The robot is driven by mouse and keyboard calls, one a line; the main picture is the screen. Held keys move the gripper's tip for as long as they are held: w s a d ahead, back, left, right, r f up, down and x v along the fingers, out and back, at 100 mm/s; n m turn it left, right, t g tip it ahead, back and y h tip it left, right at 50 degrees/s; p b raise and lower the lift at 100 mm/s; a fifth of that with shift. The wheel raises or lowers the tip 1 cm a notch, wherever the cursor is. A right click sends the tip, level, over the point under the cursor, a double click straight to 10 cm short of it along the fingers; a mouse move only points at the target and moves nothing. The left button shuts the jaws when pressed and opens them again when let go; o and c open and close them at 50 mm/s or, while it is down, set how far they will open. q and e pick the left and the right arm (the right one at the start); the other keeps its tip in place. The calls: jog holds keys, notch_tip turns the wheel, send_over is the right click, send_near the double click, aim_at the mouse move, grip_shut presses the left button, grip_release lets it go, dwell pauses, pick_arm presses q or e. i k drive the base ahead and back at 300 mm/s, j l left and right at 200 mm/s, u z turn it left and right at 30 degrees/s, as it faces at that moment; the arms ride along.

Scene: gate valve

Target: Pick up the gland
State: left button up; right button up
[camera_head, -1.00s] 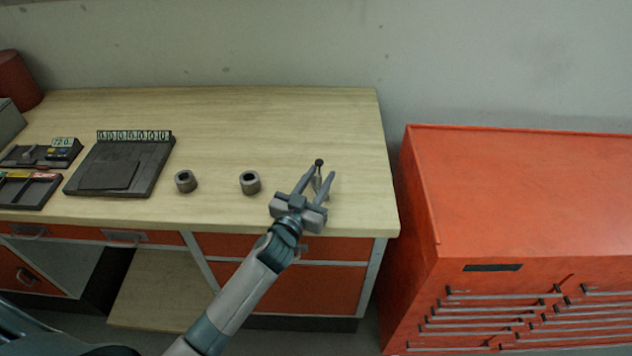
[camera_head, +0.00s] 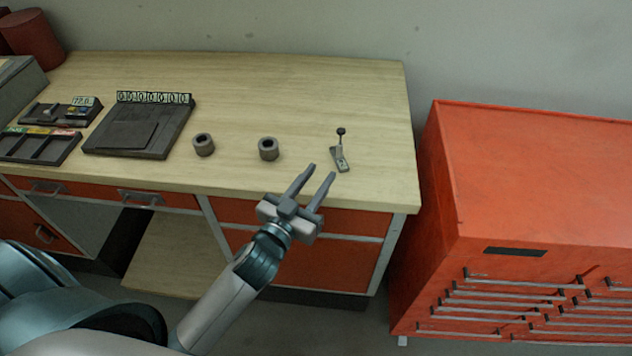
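Two short grey hollow cylinders stand on the wooden bench top: a left one (camera_head: 204,145) and a right one (camera_head: 268,149). I cannot tell which part, if either, is the gland. A small grey bracket-like part with a black ball knob (camera_head: 340,158) stands to their right near the bench's right end. My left gripper (camera_head: 321,172) is open and empty at the bench's front edge. Its fingertips point at the knobbed part, just short of it in the picture, and it is right of and nearer than the right cylinder. My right gripper is out of view.
A dark plate with a row of number tiles (camera_head: 140,130) lies left of the cylinders. Small trays (camera_head: 40,147) and a red cylinder (camera_head: 33,38) are farther left. An orange tool cabinet (camera_head: 540,190) stands right of the bench (camera_head: 300,80). The back of the bench top is clear.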

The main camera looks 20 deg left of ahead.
aim_at(267, 146)
jog(key=u, duration=1.45)
